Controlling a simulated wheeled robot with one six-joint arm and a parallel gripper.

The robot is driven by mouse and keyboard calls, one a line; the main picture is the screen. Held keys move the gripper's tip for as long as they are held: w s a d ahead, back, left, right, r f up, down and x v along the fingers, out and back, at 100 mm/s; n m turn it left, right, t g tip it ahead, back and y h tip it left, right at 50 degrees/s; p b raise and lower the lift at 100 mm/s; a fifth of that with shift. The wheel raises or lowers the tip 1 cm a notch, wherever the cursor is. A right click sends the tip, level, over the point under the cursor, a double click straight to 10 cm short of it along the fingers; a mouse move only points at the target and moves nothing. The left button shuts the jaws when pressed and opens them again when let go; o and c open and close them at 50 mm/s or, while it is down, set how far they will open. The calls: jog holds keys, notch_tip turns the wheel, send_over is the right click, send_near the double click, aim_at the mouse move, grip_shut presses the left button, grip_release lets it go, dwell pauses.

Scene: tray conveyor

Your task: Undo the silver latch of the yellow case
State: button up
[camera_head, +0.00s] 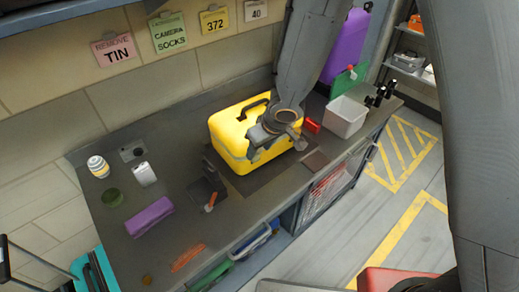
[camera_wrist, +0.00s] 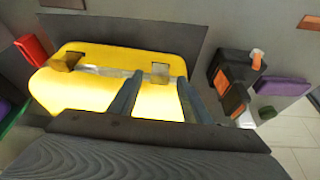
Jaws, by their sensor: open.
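The yellow case (camera_head: 230,126) lies shut on the workbench with its dark handle on top; it also shows in the wrist view (camera_wrist: 100,93). In the wrist view its near side bears two latches along a pale seam. The greyish one, which looks like the silver latch (camera_wrist: 160,72), is at the right; a brownish latch (camera_wrist: 66,62) is at the left. My gripper (camera_head: 276,147) is at the case's front side, its fingers apart and empty. In the wrist view the fingers of my gripper (camera_wrist: 160,78) flank the silver latch; contact cannot be told. My arm hides the latches in the head view.
A black holder (camera_head: 203,188) with orange parts stands left of the case, near a purple box (camera_head: 149,216). A white bin (camera_head: 345,117) and a red block (camera_head: 312,125) are to its right. Cans (camera_head: 98,167) stand at the bench's left end.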

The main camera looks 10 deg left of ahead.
jog(key=c, duration=1.1)
jog(key=shift+o, duration=0.2)
